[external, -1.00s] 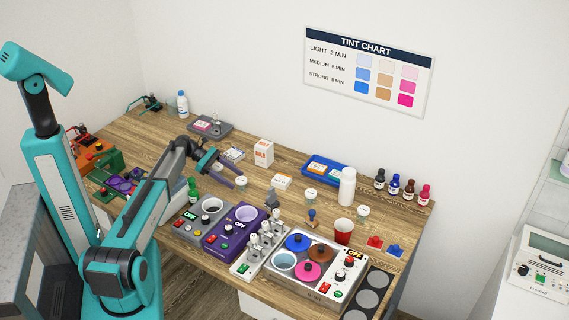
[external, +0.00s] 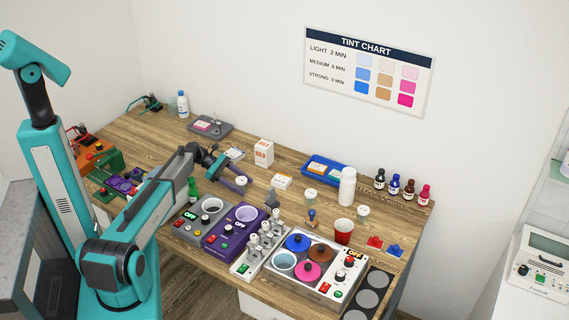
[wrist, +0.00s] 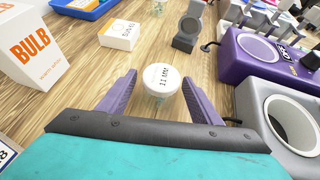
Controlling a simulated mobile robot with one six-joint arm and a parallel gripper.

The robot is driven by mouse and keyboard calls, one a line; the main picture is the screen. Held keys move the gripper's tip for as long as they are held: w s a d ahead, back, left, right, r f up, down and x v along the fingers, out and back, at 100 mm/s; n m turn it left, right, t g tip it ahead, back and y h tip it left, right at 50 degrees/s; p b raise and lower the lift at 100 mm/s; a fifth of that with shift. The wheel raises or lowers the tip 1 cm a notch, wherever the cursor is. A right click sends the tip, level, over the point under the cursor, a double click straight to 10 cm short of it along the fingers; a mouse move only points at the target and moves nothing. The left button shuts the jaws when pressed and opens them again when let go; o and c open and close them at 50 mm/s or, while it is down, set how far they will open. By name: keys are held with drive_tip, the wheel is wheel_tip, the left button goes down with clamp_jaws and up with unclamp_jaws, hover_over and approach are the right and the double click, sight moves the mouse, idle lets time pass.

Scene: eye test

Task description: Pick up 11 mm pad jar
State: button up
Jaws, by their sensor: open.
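The 11 mm pad jar (wrist: 163,78) is a small round jar with a white lid marked "11 MM", upright on the wooden table. In the wrist view my gripper (wrist: 159,80) is open, with one purple finger on each side of the jar. The jar lies between the fingertips, close to the right finger; I cannot tell if they touch. Its lower part is partly hidden by its lid. In the external view my gripper (external: 237,180) reaches down at the middle of the table, at the small jar (external: 241,182).
A BULB box (wrist: 35,45) stands at left in the wrist view, with a small white-orange box (wrist: 120,35) behind. A dark grey stand (wrist: 188,28) is beyond the jar. Purple (wrist: 255,50) and grey (wrist: 255,95) heater units stand close on the right.

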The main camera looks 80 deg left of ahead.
sight(241, 179)
drive_tip(key=c, duration=1.1)
drive_tip(key=shift+r, duration=0.2)
drive_tip(key=shift+r+b, duration=1.75)
drive_tip(key=shift+r, duration=3.1)
